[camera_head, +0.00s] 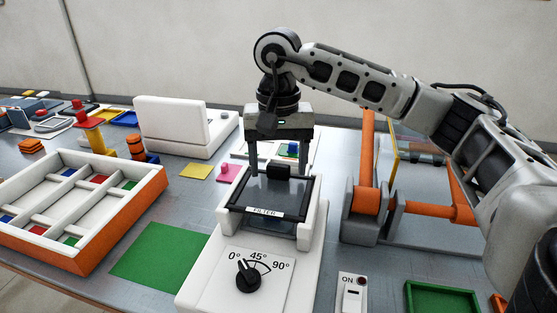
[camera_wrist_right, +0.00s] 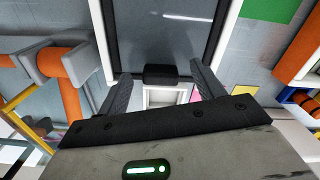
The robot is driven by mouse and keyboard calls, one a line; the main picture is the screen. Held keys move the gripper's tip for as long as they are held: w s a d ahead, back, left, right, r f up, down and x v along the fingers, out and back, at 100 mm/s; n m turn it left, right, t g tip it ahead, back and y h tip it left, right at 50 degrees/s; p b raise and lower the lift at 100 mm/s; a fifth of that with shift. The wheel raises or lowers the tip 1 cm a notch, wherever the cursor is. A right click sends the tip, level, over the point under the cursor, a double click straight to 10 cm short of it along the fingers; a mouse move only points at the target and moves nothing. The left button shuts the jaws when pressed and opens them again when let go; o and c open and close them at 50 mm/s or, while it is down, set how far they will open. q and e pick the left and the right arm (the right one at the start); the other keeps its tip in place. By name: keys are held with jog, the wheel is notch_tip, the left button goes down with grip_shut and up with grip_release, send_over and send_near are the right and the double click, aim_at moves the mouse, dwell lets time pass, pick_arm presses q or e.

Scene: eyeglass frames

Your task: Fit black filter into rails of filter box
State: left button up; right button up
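The black filter (camera_head: 262,193) is a dark flat panel with a FILTER label along its near edge. It lies roughly level across the top of the white filter box (camera_head: 211,261), between its raised side walls. I cannot tell whether its edges sit inside the rails. A small black handle block (camera_head: 279,171) stands at its far end. My right gripper (camera_head: 279,175) points down over that end, its fingers apart on either side of the handle. In the right wrist view the handle (camera_wrist_right: 160,74) shows clear gaps to both fingers. My left gripper is not in view.
A dial with angle marks (camera_head: 248,275) is on the box front. A green mat (camera_head: 160,254) and an orange-white sorting tray (camera_head: 132,220) lie left. An orange-grey clamp frame (camera_head: 366,200) stands right. An ON switch (camera_head: 352,295) is at the front.

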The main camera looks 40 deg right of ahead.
pick_arm(q)
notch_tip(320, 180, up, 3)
jog(key=p, duration=0.4)
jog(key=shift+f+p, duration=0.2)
jog(key=shift+p, duration=0.2)
pick_arm(e)
notch_tip(320, 180, up, 16)
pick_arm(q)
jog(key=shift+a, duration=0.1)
pick_arm(e)
jog(key=shift+f, duration=0.1)
